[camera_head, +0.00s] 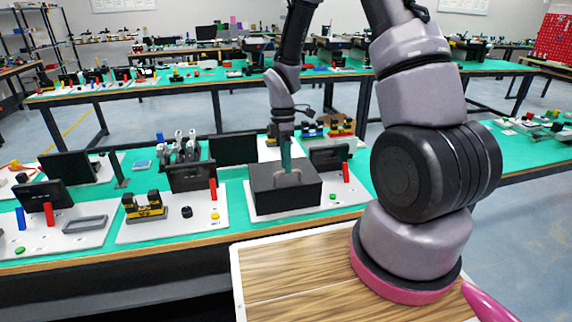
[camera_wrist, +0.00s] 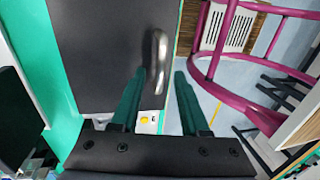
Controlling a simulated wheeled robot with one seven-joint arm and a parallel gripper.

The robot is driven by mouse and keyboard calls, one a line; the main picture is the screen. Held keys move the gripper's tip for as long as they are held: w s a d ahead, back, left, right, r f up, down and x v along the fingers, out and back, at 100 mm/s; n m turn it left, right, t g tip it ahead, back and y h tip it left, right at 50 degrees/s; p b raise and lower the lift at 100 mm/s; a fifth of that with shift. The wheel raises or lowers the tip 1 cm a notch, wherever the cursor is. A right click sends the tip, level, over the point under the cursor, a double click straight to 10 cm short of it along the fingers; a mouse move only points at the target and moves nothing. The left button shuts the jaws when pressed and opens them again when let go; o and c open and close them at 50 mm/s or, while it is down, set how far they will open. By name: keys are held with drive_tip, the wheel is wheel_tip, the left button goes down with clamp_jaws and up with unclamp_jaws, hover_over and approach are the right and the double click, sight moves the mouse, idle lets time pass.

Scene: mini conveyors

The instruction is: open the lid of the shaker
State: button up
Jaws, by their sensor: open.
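The shaker is a black box with a flat dark lid (camera_head: 268,177). It stands on a white board at the middle of the green table, and its lid looks shut. A grey metal handle (camera_head: 293,176) rises from the lid. My gripper (camera_head: 288,168) points down over the lid at the handle. In the wrist view the lid (camera_wrist: 105,45) fills the upper left, with the handle (camera_wrist: 158,55) near its right edge. The two green fingers of my gripper (camera_wrist: 160,75) are apart, and the handle's lower end shows between their tips. I see no grip on it.
A small monitor (camera_head: 329,157) and a red post (camera_head: 345,172) stand close right of the box. A wooden-topped surface (camera_head: 290,270) lies in front. A purple frame (camera_wrist: 222,45) shows beside the table.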

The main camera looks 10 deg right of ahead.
drive_tip(key=shift+s+f, duration=0.1)
drive_tip(key=shift+f, duration=0.35)
clamp_jaws()
idle(1.1)
